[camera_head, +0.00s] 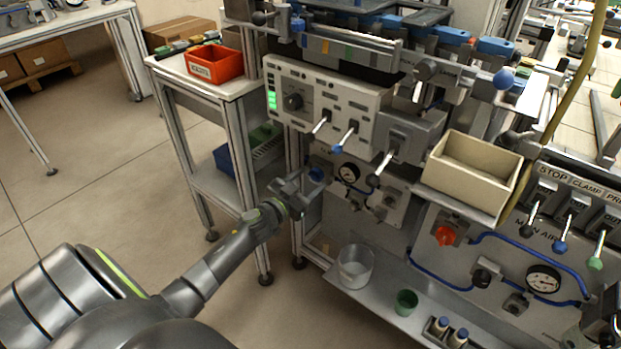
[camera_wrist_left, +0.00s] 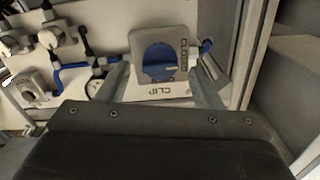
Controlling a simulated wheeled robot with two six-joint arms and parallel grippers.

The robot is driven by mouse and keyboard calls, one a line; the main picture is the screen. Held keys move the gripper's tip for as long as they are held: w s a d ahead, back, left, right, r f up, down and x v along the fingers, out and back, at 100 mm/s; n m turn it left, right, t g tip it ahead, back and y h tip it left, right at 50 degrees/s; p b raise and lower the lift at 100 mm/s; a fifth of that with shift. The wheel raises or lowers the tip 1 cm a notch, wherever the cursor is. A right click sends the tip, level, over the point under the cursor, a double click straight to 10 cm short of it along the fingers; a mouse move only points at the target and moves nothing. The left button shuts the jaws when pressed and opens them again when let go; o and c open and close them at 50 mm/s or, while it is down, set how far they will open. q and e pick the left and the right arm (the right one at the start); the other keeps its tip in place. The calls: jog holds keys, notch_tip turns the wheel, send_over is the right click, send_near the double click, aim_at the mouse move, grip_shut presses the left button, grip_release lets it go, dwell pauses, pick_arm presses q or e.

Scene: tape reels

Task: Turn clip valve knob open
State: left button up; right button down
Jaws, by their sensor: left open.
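The clip valve knob is a round blue knob (camera_wrist_left: 158,62) on a light square plate (camera_wrist_left: 143,40) lettered CLIP in the left wrist view. A light mark on the knob points toward more lettering at the plate's right side, too small to read surely. In the head view the blue knob (camera_head: 317,174) sits low on the machine's front, partly behind my gripper. My left gripper (camera_head: 303,188) is open in front of it. In the left wrist view its fingers (camera_wrist_left: 160,84) stand to either side of the plate's lower part, with the knob between and beyond them. Contact cannot be told.
A pressure gauge (camera_head: 348,173) and levers (camera_head: 380,167) are close to the right of the knob. A cream bin (camera_head: 470,172) stands on a shelf farther right. A clear cup (camera_head: 355,266) and green cup (camera_head: 405,302) stand below. Open floor lies left.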

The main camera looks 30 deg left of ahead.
pick_arm(q)
jog(key=shift+w, duration=0.7)
jog(key=shift+c, duration=0.5)
jog(key=c, duration=0.9)
